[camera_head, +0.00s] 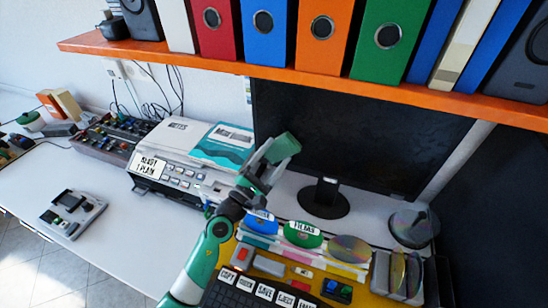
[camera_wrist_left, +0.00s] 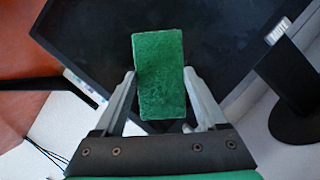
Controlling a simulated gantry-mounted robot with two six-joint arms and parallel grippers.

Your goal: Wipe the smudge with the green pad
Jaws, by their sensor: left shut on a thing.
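The green pad (camera_head: 284,148) is a rectangular block held in front of the dark monitor screen (camera_head: 350,145). My left gripper (camera_head: 266,160) is shut on it, and the pad sticks out past the fingertips. In the left wrist view the pad (camera_wrist_left: 159,75) sits between the two fingers of the left gripper (camera_wrist_left: 160,98), with the dark screen (camera_wrist_left: 225,40) behind it. I cannot make out a clear smudge on the screen, and I cannot tell whether the pad touches it. My right gripper is not in view.
An orange shelf (camera_head: 300,83) with several binders runs above the monitor. A white printer (camera_head: 180,160) stands left of my gripper. Discs (camera_head: 350,249), a disc rack (camera_head: 397,272) and a keyboard (camera_head: 250,295) lie below. A round monitor foot (camera_head: 318,202) stands on the desk.

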